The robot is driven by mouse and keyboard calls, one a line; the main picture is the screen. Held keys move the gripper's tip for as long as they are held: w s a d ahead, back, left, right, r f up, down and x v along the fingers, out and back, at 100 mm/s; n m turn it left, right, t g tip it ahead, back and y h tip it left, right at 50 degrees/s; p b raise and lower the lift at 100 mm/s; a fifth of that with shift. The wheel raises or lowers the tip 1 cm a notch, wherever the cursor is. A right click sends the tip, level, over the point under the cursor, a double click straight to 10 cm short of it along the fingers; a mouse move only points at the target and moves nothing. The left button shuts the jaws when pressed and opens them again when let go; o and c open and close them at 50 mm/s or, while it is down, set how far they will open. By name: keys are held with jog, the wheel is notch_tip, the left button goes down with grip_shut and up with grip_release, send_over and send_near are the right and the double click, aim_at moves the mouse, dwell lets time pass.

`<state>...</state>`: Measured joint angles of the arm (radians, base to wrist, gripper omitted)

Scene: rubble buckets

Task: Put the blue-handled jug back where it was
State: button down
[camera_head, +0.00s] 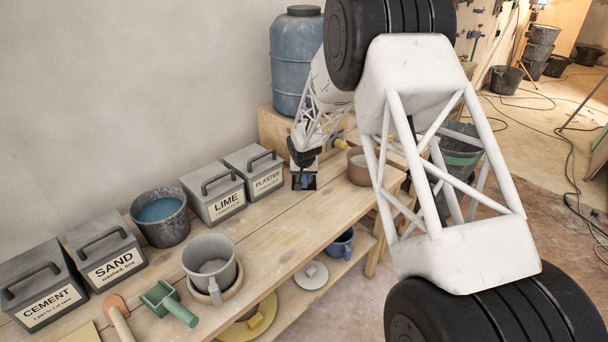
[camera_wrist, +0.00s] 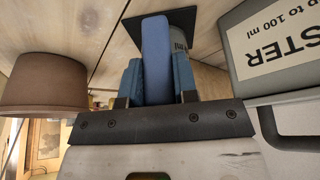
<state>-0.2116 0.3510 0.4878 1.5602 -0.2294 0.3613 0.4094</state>
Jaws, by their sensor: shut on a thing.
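The blue-handled jug shows in the wrist view: its flat blue handle (camera_wrist: 156,60) stands between my gripper's (camera_wrist: 158,82) two blue fingers, which are shut on it. Part of its grey body (camera_wrist: 181,38) shows behind the right finger. A black square pad (camera_wrist: 133,32) lies on the bench boards behind the jug. In the head view my gripper (camera_head: 304,172) reaches down over the same pad (camera_head: 311,184) near the PLASTER box; most of the jug is hidden there. I cannot tell whether the jug touches the pad.
The PLASTER box (camera_head: 265,183) stands left of my gripper and a brown pot (camera_head: 359,172) right of it. A blue barrel (camera_head: 296,65) stands behind. A LIME box (camera_head: 213,193), a water bucket (camera_head: 161,227) and a grey mug (camera_head: 208,262) stand further along. The bench middle is clear.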

jog(key=c, duration=0.9)
grip_release()
jog(key=shift+f, duration=0.15)
jog(key=shift+r, duration=0.2)
jog(key=v, duration=1.2)
